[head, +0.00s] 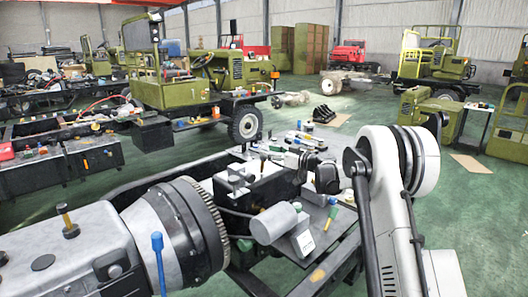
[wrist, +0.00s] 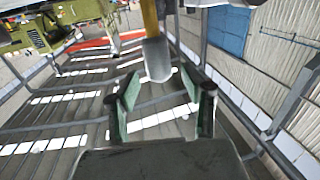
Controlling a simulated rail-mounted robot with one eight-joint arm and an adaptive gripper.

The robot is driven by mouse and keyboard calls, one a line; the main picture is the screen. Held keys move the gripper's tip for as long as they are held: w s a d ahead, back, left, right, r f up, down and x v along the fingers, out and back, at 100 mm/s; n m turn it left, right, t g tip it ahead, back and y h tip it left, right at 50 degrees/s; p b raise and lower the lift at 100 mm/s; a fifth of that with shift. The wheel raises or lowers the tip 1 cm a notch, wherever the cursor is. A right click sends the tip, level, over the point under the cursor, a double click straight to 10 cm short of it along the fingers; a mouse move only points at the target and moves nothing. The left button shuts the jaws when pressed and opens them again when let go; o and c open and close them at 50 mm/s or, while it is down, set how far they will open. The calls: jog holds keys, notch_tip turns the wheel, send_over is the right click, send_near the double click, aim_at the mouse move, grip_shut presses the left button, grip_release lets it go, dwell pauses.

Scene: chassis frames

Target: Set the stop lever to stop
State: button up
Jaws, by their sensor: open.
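My gripper (wrist: 160,92) is open in the wrist view, its two dark fingers with greenish inner pads spread apart. A lever-like piece with a yellow shaft and grey end (wrist: 157,60) shows just beyond the gap between the fingertips; no contact shows. I cannot tell whether this is the stop lever. In the head view my gripper is small and partly lost among parts above the dark chassis frame (head: 330,246). A blue-topped lever (head: 157,262) stands upright at the front. No stop label is readable.
A large grey gearbox-like housing (head: 130,245) fills the lower left. A grey cylinder (head: 275,222) sits on the chassis. Small parts and tools crowd the bench behind (head: 335,140). Green vehicles (head: 205,85) stand farther back. Open green floor (head: 470,210) lies at the right.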

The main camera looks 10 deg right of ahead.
jog(key=shift+x, duration=1.45)
grip_shut()
